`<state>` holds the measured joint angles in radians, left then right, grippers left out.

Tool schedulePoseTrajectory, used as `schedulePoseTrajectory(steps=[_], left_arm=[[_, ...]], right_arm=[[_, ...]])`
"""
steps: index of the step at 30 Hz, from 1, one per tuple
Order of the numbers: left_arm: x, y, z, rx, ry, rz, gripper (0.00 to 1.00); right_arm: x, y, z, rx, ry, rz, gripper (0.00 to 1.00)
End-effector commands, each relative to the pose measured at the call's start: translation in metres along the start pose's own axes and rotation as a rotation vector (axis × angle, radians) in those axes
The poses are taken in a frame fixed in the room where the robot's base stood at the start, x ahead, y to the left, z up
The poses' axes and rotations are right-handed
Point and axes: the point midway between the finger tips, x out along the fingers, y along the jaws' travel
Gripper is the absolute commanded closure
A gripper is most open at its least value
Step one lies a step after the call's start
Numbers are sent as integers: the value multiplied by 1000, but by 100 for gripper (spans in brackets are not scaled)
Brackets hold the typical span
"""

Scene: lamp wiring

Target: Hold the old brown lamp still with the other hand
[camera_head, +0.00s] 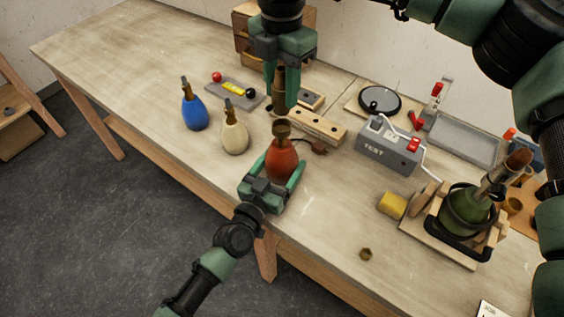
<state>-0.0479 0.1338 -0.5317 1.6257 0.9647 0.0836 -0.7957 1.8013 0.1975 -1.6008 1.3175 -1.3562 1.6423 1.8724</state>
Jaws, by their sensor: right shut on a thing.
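The old brown lamp (281,160), reddish brown with a darker brown neck, stands upright near the table's front edge. My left gripper (273,178) is low at its body, one finger on each side. I cannot tell whether the fingers touch it. My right gripper (281,82) points down just behind and above the lamp. It is shut on a brown, tube-shaped piece (279,97), apart from the lamp's neck. A dark cord with a plug (318,147) lies to the right of the lamp.
A cream lamp (234,135) and a blue lamp (194,112) stand to the left. A wooden block with holes (317,127) lies behind. To the right are a grey TEST box (388,150), a yellow sponge (392,205) and a green lamp (465,212) in a wooden cradle.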

Motion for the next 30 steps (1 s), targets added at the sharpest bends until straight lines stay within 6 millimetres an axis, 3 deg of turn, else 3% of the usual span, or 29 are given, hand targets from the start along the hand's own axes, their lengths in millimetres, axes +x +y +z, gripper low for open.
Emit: schedulePoseTrajectory(steps=[5,6,8,9,19,30], left_arm=[[0,-1,1,1,-2,-1,72],[0,-1,1,1,-2,-1,20],[0,0,1,1,-2,-1,4],[0,0,1,1,-2,-1,0],[-9,0,2,1,-3,-1,0],[-82,0,2,2,-5,1,0]], right_arm=[[0,0,0,0,0,0,100],[0,0,0,0,0,0,100],[0,0,0,0,0,0,100],[0,0,0,0,0,0,100],[0,0,0,0,1,0,100],[0,0,0,0,1,0,100]])
